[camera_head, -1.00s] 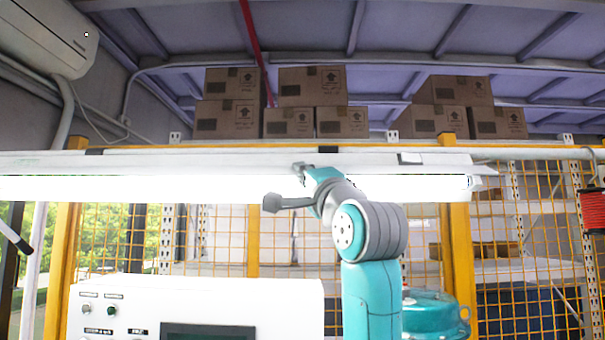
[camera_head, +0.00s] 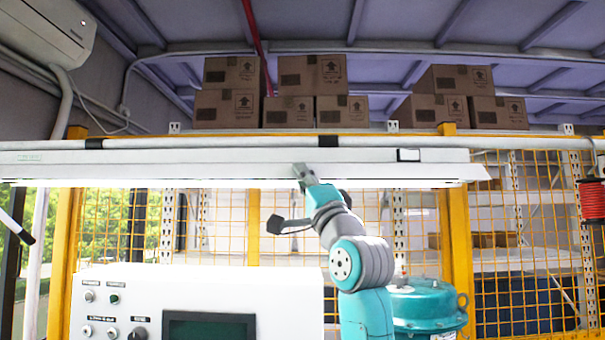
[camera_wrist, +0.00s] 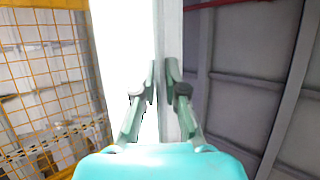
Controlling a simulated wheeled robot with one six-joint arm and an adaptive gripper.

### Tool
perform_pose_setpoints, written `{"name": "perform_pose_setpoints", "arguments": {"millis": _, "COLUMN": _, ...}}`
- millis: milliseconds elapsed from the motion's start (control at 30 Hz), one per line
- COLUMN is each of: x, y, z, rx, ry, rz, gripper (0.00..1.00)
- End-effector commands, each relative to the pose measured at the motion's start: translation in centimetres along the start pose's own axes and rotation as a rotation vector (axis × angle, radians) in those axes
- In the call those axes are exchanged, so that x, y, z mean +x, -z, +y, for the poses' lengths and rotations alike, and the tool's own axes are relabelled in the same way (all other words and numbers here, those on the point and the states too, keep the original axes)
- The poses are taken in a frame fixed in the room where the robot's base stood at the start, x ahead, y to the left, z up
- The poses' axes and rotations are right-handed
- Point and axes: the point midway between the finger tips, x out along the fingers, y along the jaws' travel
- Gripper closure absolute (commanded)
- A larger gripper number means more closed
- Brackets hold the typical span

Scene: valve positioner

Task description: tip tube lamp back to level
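The tube lamp (camera_head: 200,168) is a long white fixture spanning the upper middle of the head view. Its housing front faces me, and a bright strip shows only along its lower edge. It runs nearly level across the picture. In the wrist view its glowing face (camera_wrist: 122,45) fills the area left of a grey housing strip. My gripper (camera_head: 302,172) is at the lamp's front, right of its middle. In the wrist view, its fingers (camera_wrist: 162,72) are close together on either side of the grey strip, seemingly shut on it; the exact contact is hard to see.
A pipe (camera_head: 230,141) runs just above the lamp. Cardboard boxes (camera_head: 330,75) stand higher behind. A white control cabinet (camera_head: 190,285) stands low at left, and a teal valve unit (camera_head: 425,308) sits right of my arm. Yellow mesh fencing (camera_head: 520,260) lies behind.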

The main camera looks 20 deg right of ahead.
Motion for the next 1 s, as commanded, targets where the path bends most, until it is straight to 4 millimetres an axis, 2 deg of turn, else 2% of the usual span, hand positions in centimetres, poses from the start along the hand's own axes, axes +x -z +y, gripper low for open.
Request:
{"name": "perform_pose_setpoints", "arguments": {"millis": 33, "x": 0.0, "y": -0.1, "z": 0.6, "rx": 0.001, "ry": -0.011, "rz": -0.002, "gripper": 0.84}}
{"name": "perform_pose_setpoints", "arguments": {"millis": 567, "x": -0.3, "y": 0.0, "z": 0.1, "rx": -0.001, "ry": -0.002, "rz": 0.0, "gripper": 0.84}}
{"name": "perform_pose_setpoints", "arguments": {"millis": 767, "x": -2.8, "y": 0.0, "z": 0.2, "rx": -0.002, "ry": -0.002, "rz": 0.0, "gripper": 0.84}}
{"name": "perform_pose_setpoints", "arguments": {"millis": 1000, "x": -7.7, "y": 0.0, "z": 0.3, "rx": -0.001, "ry": -0.004, "rz": 0.001, "gripper": 0.84}}
